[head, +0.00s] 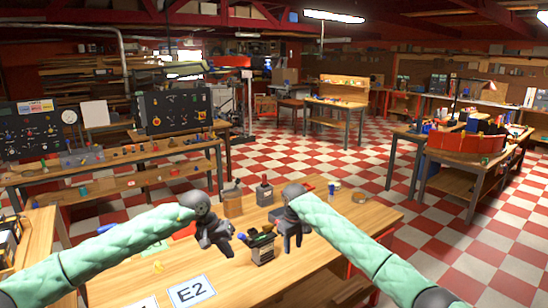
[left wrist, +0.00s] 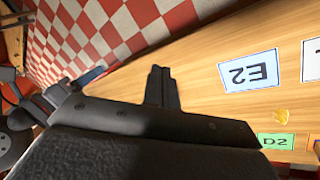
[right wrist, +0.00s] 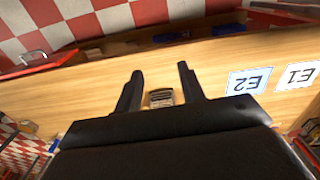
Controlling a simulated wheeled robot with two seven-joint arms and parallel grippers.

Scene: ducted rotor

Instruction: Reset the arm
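My left gripper (head: 222,246) is over the near wooden table (head: 330,285), left of the tool holder. In the left wrist view its two fingers (left wrist: 161,84) are together, with nothing visible between them. My right gripper (head: 284,246) is over the same table, just right of the holder. In the right wrist view its fingers (right wrist: 160,82) are apart. A small dark and metallic object (right wrist: 161,98) shows in the gap, apparently below the fingers; I cannot tell what it is. Both arms reach forward in green padded sleeves.
A tool holder (head: 262,249) with dark tools stands between the grippers. Checkered floor lies beyond.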

